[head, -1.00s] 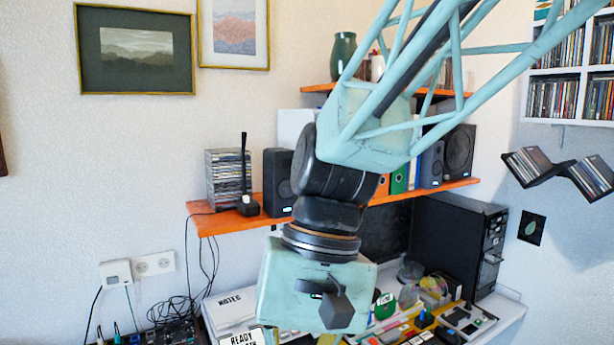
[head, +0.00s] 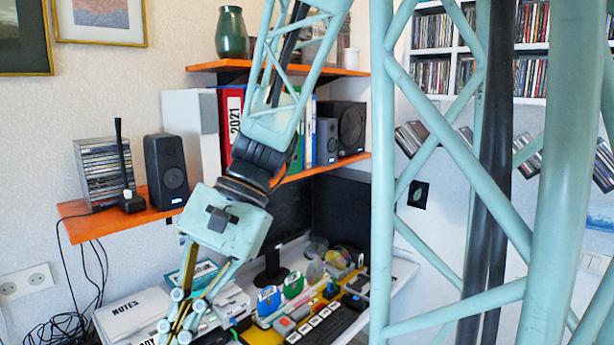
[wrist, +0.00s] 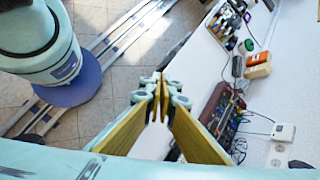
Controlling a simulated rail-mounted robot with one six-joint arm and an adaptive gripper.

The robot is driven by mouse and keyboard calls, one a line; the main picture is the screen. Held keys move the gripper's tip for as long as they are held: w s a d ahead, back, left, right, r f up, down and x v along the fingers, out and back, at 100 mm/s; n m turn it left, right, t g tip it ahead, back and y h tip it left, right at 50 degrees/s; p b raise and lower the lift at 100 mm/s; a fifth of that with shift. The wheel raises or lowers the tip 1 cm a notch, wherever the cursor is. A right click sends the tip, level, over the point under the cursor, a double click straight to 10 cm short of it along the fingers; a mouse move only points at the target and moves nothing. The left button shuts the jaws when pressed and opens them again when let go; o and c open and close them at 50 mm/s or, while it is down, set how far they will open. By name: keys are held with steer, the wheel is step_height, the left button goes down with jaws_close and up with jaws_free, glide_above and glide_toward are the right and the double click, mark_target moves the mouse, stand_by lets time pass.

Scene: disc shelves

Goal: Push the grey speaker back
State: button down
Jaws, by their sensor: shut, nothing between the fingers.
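Several speakers stand on the lower orange shelf (head: 150,214) in the head view. A dark charcoal speaker (head: 166,172) stands upright at the left, near the shelf's front edge. A smaller blue-grey speaker (head: 327,141) stands at the right end, beside a larger black speaker (head: 346,126). I cannot tell for certain which one is the grey speaker. My gripper (head: 182,325) points down, below the shelf and in front of it, over the desk, apart from all the speakers. In the wrist view, its yellow-sided fingers (wrist: 158,88) meet, with nothing between them. No speaker shows in that view.
A disc stack (head: 104,172) and a black upright device (head: 126,170) stand left of the charcoal speaker; white and red binders (head: 231,120) are at its right. An upper orange shelf (head: 210,66) overhangs. The desk below holds a monitor, keyboard and many small items.

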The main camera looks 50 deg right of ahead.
mark_target(331, 155)
steer(key=w+d+r+m+t+y+p, duration=0.1)
steer(key=w+d+r+m+t+p, duration=0.35)
steer(key=w+d, duration=0.8)
steer(key=w+d+r+m+t+y+p, duration=0.1)
steer(key=w+d+r+m+t+p, duration=0.3)
steer(key=w+d, duration=0.8)
steer(key=w+d+r+m+t+h+p, duration=0.1)
steer(key=w+d+m+t, duration=0.15)
steer(key=d, duration=0.85)
steer(key=w+d+r+m+t+h+p, duration=0.15)
steer(key=d+m, duration=0.25)
steer(key=d, duration=0.7)
steer(key=s+d+m+t+h+p, duration=0.1)
steer(key=s+d+m+h+p, duration=0.1)
steer(key=d, duration=1.1)
steer(key=s+d+m+t+h+p, duration=0.2)
steer(key=s+d, duration=0.4)
steer(key=d, duration=0.7)
steer(key=s+d+f+m+t+h+p, duration=0.1)
steer(key=s+d+m+h, duration=0.3)
steer(key=d, duration=0.9)
steer(key=shift+d+m+t+p, duration=0.35)
steer(key=shift+m+t+p, duration=0.45)
steer(key=shift+m, duration=0.3)
steer(key=shift+w, duration=0.1)
